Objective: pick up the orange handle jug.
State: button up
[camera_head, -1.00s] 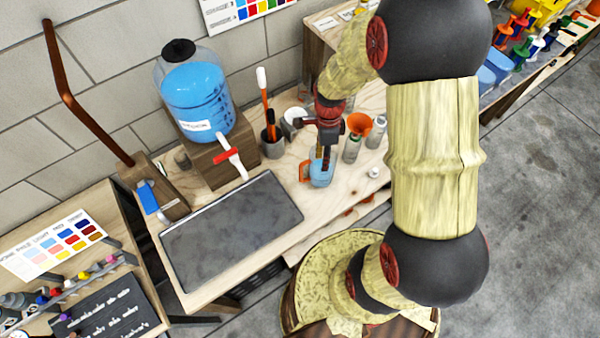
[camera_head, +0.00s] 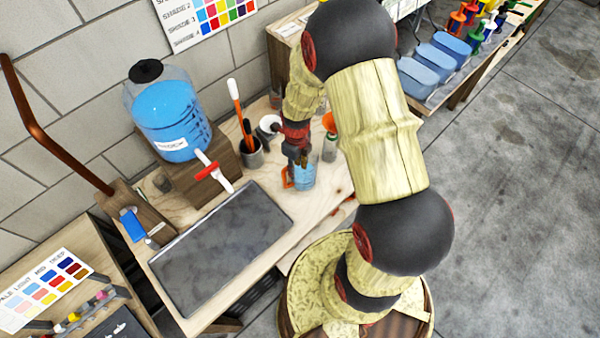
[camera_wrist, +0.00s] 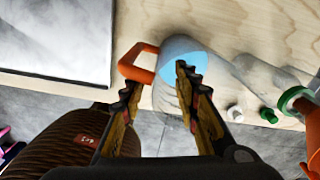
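The jug (camera_head: 305,176) is clear with light blue contents and an orange handle (camera_head: 287,178) on its left side. It stands upright on the wooden counter near the front edge. My gripper (camera_head: 299,158) is directly above it in the head view and overlaps its top. In the wrist view the jug (camera_wrist: 172,52) lies beyond and between my open fingers (camera_wrist: 158,85). The left finger is near the handle (camera_wrist: 135,63); the right finger covers part of the jug's body. I cannot tell whether either finger touches it.
A clear bottle with an orange funnel (camera_head: 329,148) stands close to the right. A dark tray (camera_head: 222,245) lies to the left. A large blue water bottle (camera_head: 170,115) with a red tap (camera_head: 207,172) stands behind. Small caps (camera_wrist: 235,113) lie right in the wrist view.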

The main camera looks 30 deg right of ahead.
send_over(297, 187)
jog(key=f, duration=0.7)
jog(key=shift+w+d+f, duration=0.15)
jog(key=shift+w, duration=0.1)
jog(key=c, duration=0.3)
jog(key=c, duration=0.4)
grip_shut()
